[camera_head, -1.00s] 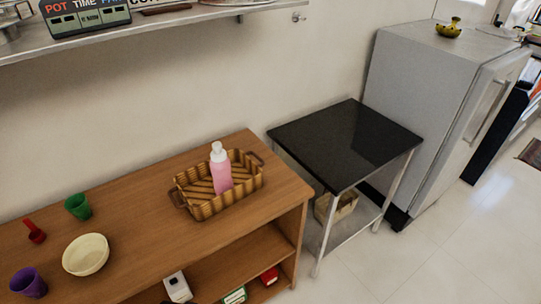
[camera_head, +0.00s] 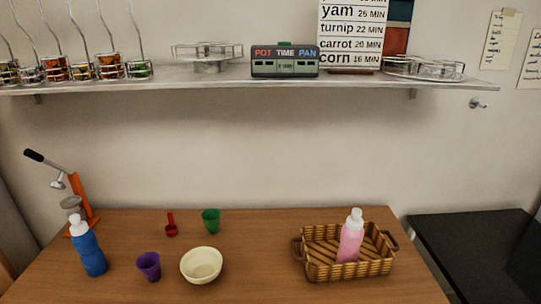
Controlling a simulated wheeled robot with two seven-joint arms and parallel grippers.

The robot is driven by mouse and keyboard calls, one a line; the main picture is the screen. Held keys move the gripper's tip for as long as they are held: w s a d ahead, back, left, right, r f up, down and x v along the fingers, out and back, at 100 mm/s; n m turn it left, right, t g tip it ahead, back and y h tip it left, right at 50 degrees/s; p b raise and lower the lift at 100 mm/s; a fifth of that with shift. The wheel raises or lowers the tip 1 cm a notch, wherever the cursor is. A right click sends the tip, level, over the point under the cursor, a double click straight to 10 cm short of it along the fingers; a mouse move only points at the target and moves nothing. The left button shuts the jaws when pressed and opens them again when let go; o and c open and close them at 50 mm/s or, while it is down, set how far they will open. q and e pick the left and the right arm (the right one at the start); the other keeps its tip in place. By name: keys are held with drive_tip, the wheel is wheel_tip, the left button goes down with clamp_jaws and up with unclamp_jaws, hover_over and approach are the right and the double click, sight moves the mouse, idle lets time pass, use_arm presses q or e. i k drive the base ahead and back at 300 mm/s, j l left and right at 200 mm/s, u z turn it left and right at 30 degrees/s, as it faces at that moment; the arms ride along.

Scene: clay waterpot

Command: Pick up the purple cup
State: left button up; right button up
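The purple cup (camera_head: 149,266) stands upright on the wooden table (camera_head: 255,280), in the left part of the head view. It is between a blue bottle (camera_head: 88,250) on its left and a cream bowl (camera_head: 201,265) on its right, apart from both. Neither of my grippers shows in the head view.
A red scoop (camera_head: 171,226) and a green cup (camera_head: 211,221) stand behind the purple cup. A wicker basket (camera_head: 318,270) holds a pink bottle (camera_head: 351,238). An orange press (camera_head: 80,200) stands back left. A wall shelf (camera_head: 190,77) hangs above. A black table (camera_head: 470,245) is at right.

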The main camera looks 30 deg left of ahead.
sight(148, 264)
drive_tip(key=u, duration=1.95)
drive_tip(key=i+j, duration=0.6)
